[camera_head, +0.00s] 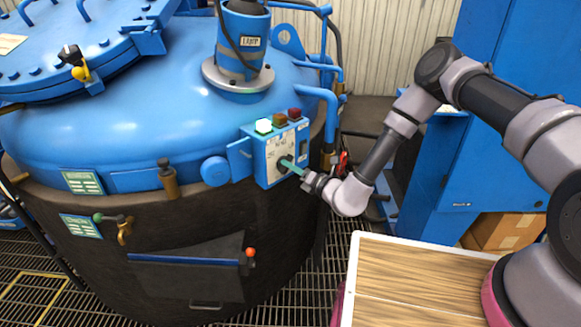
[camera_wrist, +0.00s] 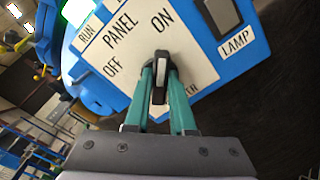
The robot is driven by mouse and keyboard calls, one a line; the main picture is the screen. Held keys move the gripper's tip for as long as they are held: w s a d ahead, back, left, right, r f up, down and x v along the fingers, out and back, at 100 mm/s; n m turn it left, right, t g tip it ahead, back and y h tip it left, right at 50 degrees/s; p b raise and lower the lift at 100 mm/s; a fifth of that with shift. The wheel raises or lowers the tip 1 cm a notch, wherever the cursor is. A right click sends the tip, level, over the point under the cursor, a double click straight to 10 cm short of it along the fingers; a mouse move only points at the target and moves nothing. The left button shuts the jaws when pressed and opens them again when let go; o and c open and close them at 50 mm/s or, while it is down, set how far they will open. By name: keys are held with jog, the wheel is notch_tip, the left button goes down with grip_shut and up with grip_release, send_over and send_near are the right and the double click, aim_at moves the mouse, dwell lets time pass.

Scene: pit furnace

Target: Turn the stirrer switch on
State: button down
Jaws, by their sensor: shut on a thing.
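The stirrer switch is a black knob (camera_wrist: 160,78) with a pale stripe on a white plate (camera_wrist: 135,48) marked OFF and ON. A label by the knob is mostly hidden and ends in "ER". The stripe stands upright in the wrist view, with ON above it and OFF to its left. My gripper (camera_wrist: 161,75) has its green fingers shut on the knob from both sides. In the head view, my gripper (camera_head: 288,163) reaches the blue control box (camera_head: 259,160) from the right, and its fingers cover much of the knob.
A bright green button (camera_head: 264,126), an amber one (camera_head: 280,119) and a red one (camera_head: 295,113) top the box. A grey LAMP rocker (camera_wrist: 222,14) sits beside the plate. The blue-domed furnace (camera_head: 120,130) fills the left. A wood-topped table (camera_head: 410,280) stands front right.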

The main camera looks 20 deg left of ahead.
jog(key=shift+f, duration=0.1)
jog(key=c, duration=0.8)
grip_release()
jog(key=shift+o, duration=0.2)
jog(key=v, duration=1.1)
